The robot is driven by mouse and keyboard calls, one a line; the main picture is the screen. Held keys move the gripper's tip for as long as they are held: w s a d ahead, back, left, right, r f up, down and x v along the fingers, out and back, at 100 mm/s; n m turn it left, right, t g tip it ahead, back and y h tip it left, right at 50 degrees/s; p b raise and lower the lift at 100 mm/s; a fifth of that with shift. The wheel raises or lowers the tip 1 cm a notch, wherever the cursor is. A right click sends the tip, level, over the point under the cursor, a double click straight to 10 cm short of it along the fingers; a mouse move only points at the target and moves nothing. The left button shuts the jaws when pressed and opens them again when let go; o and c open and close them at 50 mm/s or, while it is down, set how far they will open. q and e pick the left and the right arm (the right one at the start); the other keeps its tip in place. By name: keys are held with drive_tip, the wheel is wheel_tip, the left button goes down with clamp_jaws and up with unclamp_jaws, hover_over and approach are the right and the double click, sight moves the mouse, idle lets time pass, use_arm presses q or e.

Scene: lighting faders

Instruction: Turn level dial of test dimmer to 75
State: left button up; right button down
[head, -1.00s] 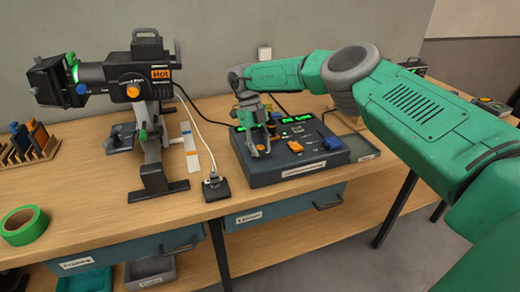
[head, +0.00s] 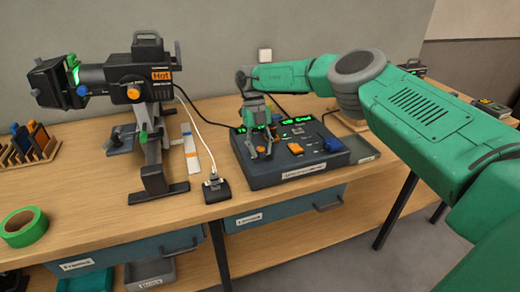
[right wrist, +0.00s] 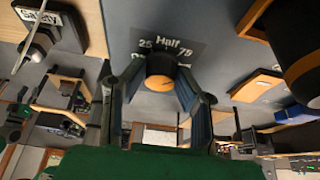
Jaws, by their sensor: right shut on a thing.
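The test dimmer (head: 310,172) is a dark box with green displays, orange and blue controls on the bench. My right gripper (head: 259,153) stands over its left part. In the right wrist view, the right gripper (right wrist: 162,82) is shut on the level dial (right wrist: 160,68), a black knob with an orange top, one finger on each side. Behind the dial a dark scale label (right wrist: 166,45) shows "Half", "25" and "75". I cannot tell the exact setting. My left gripper is not in view.
A stage lamp (head: 140,85) marked "Hot" stands left of the dimmer. A small black box (head: 215,187) with a white cable lies between them. Green tape (head: 24,226) lies at the bench's left front. Bare bench (head: 95,215) lies between tape and lamp.

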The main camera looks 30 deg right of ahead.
drive_tip(key=c, duration=1.5)
unclamp_jaws()
drive_tip(key=shift+w+r, duration=0.1)
drive_tip(key=shift+o, duration=1.1)
drive_tip(key=shift+d, duration=0.1)
drive_tip(key=shift+r, duration=0.15)
wheel_tip(320, 180, up, 9)
drive_tip(key=shift+w+r, duration=0.15)
